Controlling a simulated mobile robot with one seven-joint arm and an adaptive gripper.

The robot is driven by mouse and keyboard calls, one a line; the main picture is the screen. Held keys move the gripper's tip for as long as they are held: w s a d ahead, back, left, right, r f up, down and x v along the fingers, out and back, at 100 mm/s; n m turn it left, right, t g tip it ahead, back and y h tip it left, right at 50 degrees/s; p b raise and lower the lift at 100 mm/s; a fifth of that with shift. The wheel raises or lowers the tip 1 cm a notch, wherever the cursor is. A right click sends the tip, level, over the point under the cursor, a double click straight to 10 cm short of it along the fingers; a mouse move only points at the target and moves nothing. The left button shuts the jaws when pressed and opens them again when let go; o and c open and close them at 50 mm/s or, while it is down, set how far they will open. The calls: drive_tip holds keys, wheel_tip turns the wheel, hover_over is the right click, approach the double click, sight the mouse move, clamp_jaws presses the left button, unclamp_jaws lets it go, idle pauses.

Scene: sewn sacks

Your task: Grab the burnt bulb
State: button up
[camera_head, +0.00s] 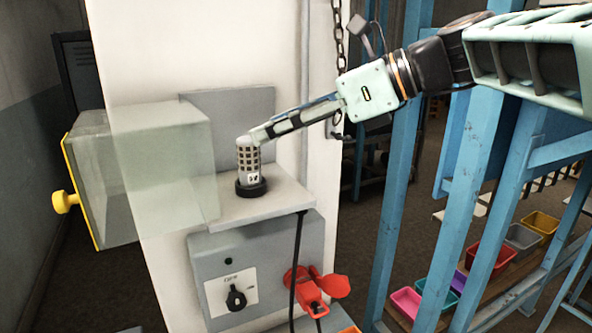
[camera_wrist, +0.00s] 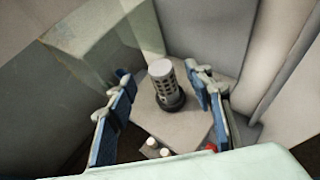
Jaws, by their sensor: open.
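A light grey cylinder with a dark grid pattern, which I take for the bulb (camera_head: 248,158), stands upright in a black round base (camera_head: 251,187) on a grey wall shelf (camera_head: 262,203). I cannot tell from its look whether it is burnt. In the wrist view the bulb (camera_wrist: 161,82) stands between my spread fingers, with a gap on both sides. My gripper (camera_head: 256,136) comes in from the upper right, its fingertips near the top of the bulb. My gripper (camera_wrist: 158,86) is open and holds nothing. In the head view the fingers overlap, so contact cannot be told.
A clear box with a yellow-edged side and yellow knob (camera_head: 61,202) is left of the bulb. Below the shelf are a grey switch panel (camera_head: 213,249) and a red plug with a flap (camera_head: 312,285). A blue rack (camera_head: 398,170) and coloured bins (camera_head: 490,255) are at right.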

sight(249, 139)
drive_tip(key=shift+w+a+f, duration=0.15)
drive_tip(key=shift+a+f, duration=0.2)
drive_tip(key=shift+a, duration=0.2)
drive_tip(key=b+x, duration=0.3)
drive_tip(key=x, duration=0.1)
drive_tip(key=shift+f+b, duration=0.3)
drive_tip(key=shift+b, duration=0.05)
drive_tip(key=shift+w+a, duration=0.1)
drive_tip(key=shift+a, duration=0.35)
drive_tip(key=c, duration=1.3)
drive_tip(key=shift+r, duration=0.15)
